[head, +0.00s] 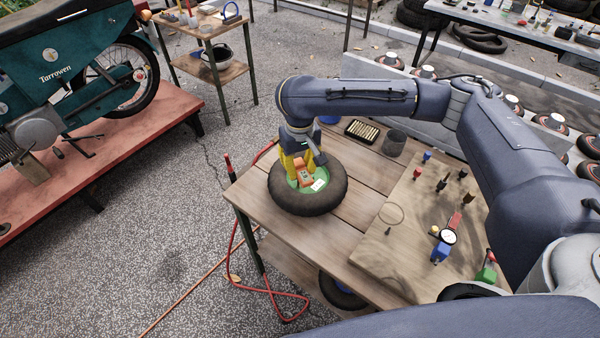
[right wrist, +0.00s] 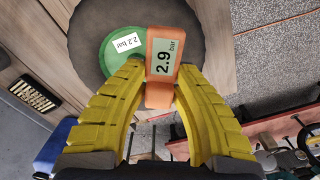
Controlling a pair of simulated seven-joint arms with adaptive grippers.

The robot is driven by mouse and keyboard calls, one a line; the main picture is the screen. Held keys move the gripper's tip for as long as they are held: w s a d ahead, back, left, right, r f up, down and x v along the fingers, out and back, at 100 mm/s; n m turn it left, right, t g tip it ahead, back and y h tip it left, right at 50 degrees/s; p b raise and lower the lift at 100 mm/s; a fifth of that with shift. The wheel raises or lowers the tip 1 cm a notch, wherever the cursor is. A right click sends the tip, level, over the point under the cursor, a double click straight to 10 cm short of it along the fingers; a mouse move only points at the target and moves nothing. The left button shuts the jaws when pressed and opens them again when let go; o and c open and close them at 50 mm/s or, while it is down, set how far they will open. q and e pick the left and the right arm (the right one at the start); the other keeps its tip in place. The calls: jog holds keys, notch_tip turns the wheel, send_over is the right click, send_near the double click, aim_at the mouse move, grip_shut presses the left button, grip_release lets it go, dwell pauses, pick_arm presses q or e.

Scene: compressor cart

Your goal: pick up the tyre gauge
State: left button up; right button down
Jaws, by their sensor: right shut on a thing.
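The tyre gauge is an orange block with a grey display reading 2.9 bar. It shows over the hub of the tyre in the head view (head: 304,177) and between the yellow fingers in the right wrist view (right wrist: 163,55). My right gripper (head: 299,166) points down and is shut on the gauge; its fingers also show in the right wrist view (right wrist: 161,90). The black tyre (head: 318,205) lies flat on the wooden cart and has a green hub (right wrist: 118,47) labelled 2.2 bar. I cannot tell whether the gauge touches the hub. My left gripper is not in view.
On the cart (head: 262,222), a black tray (head: 362,130) and a dark cup (head: 395,142) stand behind the tyre. A board (head: 375,255) to the right holds a dial gauge (head: 448,237) and small fittings. A red hose (head: 238,250) hangs off the left side.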

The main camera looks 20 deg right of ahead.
aim_at(300, 164)
notch_tip(300, 164, up, 22)
dwell(0.9)
